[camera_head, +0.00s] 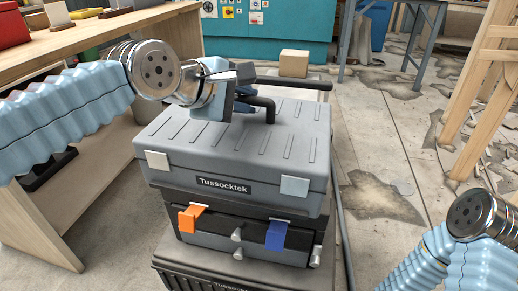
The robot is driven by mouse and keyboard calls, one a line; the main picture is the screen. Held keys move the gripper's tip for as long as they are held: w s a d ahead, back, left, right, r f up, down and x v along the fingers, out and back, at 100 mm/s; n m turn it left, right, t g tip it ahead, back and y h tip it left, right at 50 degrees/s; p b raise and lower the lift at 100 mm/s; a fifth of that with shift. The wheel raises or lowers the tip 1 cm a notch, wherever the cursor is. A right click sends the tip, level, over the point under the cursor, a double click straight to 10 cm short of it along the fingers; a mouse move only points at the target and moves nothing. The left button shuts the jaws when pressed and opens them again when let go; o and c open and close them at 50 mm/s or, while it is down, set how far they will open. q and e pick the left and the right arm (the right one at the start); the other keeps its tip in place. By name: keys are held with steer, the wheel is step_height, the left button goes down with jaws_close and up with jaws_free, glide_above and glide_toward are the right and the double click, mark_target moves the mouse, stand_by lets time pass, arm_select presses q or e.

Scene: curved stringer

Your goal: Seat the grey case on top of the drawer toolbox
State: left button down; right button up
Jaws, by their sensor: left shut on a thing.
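The grey case (285,140) has a ribbed lid, a "Tussocktek" label and two pale front latches. It is roughly level directly above the drawer toolbox (215,244). A dark band shows under the case's front edge; I cannot tell whether the two touch. The toolbox has grey drawers, small light knobs, an orange latch (190,218) on the left and a blue latch (276,235) on the right, both sticking out at the front. My left gripper (244,94) is shut on the dark handle (267,108) atop the case; its fingertips are partly hidden. My right gripper is out of view.
A dark ribbed box (190,272) is under the toolbox. A dark bar (295,83) runs behind the case. A wooden workbench (100,35) stands at the left, a cardboard box (294,63) behind. A wooden frame (480,90) is at the right. Open floor lies right of the stack.

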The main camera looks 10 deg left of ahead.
arm_select(q)
steer(key=w+f, duration=0.1)
steer(key=w, duration=0.1)
steer(key=w+f, duration=0.1)
steer(key=w, duration=0.2)
steer(key=w+a+f, duration=0.1)
steer(key=w, duration=0.2)
steer(key=shift+w+f+b, duration=0.25)
steer(key=shift+b, duration=0.05)
steer(key=w+f+b, duration=0.2)
steer(key=w+f, duration=0.3)
steer(key=f, duration=0.4)
steer(key=shift+w+a+b, duration=0.2)
steer(key=shift+a+b, duration=0.15)
steer(key=shift+b, duration=0.05)
steer(key=c, duration=1)
jaws_free()
steer(key=shift+f, duration=0.25)
steer(key=shift+o, duration=0.2)
steer(key=v, duration=1.2)
